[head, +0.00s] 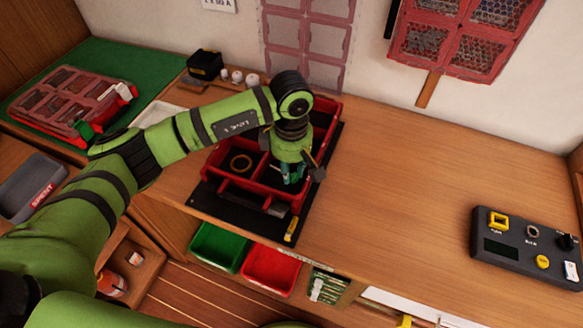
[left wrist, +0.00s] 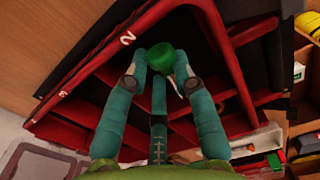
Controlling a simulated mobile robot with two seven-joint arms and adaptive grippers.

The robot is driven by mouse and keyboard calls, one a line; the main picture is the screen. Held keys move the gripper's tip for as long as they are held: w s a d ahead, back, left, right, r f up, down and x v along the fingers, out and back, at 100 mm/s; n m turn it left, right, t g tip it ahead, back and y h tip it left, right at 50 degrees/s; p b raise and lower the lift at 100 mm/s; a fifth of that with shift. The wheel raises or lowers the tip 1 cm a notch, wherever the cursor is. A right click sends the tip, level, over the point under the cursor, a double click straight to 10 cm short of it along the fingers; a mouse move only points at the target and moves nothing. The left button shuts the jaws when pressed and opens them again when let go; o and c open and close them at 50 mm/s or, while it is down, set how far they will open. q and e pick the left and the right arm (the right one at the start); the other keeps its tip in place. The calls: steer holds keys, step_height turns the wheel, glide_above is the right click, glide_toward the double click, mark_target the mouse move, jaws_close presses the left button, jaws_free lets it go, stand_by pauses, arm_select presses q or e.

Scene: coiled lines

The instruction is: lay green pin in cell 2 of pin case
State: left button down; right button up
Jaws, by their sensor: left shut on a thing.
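The pin case (head: 323,118) is a red compartmented tray on a dark mat at the middle of the bench. My left gripper (head: 293,179) points down into its right part. In the left wrist view my left gripper (left wrist: 160,75) is shut on the green pin (left wrist: 160,56), whose rounded end shows between the fingertips. The red wall marked 2 (left wrist: 127,38) and 3 is left of the pin, and another red divider (left wrist: 228,60) is right of it. The fingers hide the rest of the pin. I cannot tell whether it touches the cell floor. My right gripper is not in view.
A ring (head: 241,163) lies in a left compartment of the case. A green bin (head: 216,246) and a red bin (head: 270,269) sit below the bench edge. A black control box (head: 525,248) stands at right. The bench between (head: 410,190) is clear.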

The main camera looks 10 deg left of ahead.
arm_select(q)
steer(key=shift+f, duration=0.9)
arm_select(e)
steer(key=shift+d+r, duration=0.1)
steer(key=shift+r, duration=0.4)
arm_select(q)
steer(key=shift+f, duration=0.15)
steer(key=c, duration=1.3)
jaws_free()
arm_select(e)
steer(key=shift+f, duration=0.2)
